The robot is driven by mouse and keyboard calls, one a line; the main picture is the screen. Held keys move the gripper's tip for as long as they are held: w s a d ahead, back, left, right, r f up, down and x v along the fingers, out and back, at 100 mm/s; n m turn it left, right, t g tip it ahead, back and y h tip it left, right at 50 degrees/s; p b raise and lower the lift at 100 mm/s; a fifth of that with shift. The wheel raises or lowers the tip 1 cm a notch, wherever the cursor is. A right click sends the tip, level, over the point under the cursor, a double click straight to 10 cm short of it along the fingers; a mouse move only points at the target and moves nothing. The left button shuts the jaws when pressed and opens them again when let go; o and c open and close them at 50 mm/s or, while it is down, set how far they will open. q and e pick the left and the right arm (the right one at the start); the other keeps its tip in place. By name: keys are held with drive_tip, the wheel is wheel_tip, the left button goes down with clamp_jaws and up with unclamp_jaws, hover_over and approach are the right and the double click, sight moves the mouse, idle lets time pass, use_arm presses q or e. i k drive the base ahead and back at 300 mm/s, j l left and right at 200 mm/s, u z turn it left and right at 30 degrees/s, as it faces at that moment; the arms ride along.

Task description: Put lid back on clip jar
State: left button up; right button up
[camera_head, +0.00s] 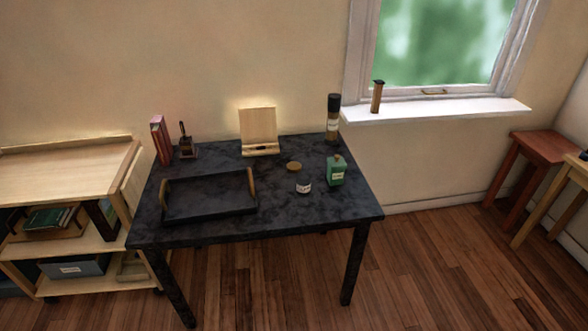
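A small jar (304,187) with a pale label stands on the dark table (290,220), right of its middle. It looks open at the top, but its contents are too small to make out. A round, flat, tan lid (294,166) lies on the table just behind the jar, apart from it. Neither of my grippers shows in the head view.
A green bottle (336,171) stands close to the jar's right. A black tray (208,215) with wooden handles fills the table's left side. A wooden stand (259,132), a dark-topped grinder (333,118) and red books (161,140) line the back. The front right is clear.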

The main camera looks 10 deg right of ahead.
sight(303, 184)
drive_tip(key=l+u, duration=0.2)
drive_tip(key=u, duration=0.3)
drive_tip(key=l+u, duration=0.2)
drive_tip(key=u, duration=0.25)
drive_tip(key=l+u, duration=0.2)
drive_tip(key=u, duration=0.3)
drive_tip(key=k+l+u, duration=0.15)
drive_tip(key=l, duration=0.35)
drive_tip(key=k+l+u, duration=0.15)
drive_tip(key=l, duration=0.35)
drive_tip(key=k+l+u, duration=0.2)
drive_tip(key=l, duration=0.3)
drive_tip(key=k+l+u, duration=0.15)
drive_tip(key=k+l, duration=0.15)
drive_tip(key=l, duration=0.15)
drive_tip(key=k+l+u, duration=0.15)
drive_tip(key=k+l, duration=0.4)
drive_tip(key=l, duration=0.25)
